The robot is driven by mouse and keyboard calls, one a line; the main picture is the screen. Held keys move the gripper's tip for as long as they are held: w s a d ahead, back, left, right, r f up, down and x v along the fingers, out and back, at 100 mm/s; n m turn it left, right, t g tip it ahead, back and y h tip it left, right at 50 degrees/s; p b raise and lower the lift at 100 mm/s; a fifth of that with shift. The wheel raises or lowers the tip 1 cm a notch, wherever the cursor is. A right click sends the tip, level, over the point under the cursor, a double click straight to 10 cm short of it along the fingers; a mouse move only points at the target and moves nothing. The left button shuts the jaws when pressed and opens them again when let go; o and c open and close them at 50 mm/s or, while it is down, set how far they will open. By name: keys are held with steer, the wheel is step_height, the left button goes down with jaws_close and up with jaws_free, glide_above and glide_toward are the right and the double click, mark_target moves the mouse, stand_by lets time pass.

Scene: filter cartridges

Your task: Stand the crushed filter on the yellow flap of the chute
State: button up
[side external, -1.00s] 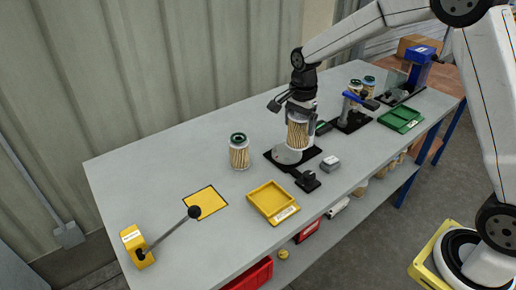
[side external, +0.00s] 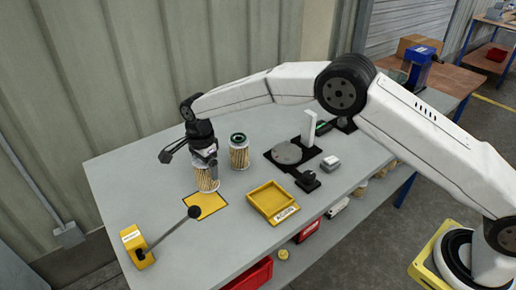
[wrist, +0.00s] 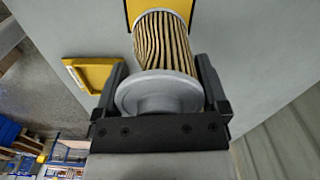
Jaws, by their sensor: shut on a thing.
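My gripper (side external: 206,164) is shut on a filter (side external: 207,180) with tan pleats, held upright over the back part of the yellow flap (side external: 208,207). In the wrist view the filter (wrist: 165,45) sits between both fingers, its grey end cap towards me and some pleats bent and uneven. The yellow flap (wrist: 132,8) shows behind its far end. I cannot tell whether the filter's lower end touches the flap. The chute below is hidden.
Another filter (side external: 239,157) with a green top stands close to the right of my gripper. A lever's black knob (side external: 194,212) is near the flap's front left. A yellow tray (side external: 250,201) lies to the right. A round plate (side external: 287,153) is empty.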

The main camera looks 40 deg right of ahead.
mark_target(201, 180)
steer(key=shift+a+f, duration=0.2)
steer(key=shift+a, duration=0.35)
steer(key=shift+a+f, duration=0.2)
steer(key=shift+a, duration=0.3)
steer(key=shift+f, duration=0.2)
steer(key=shift+f, duration=1.6)
steer(key=shift+f, duration=0.55)
stand_by(0.7)
steer(key=o, duration=0.9)
steer(key=shift+o, duration=0.2)
steer(key=shift+r, duration=0.35)
steer(key=shift+r, duration=0.4)
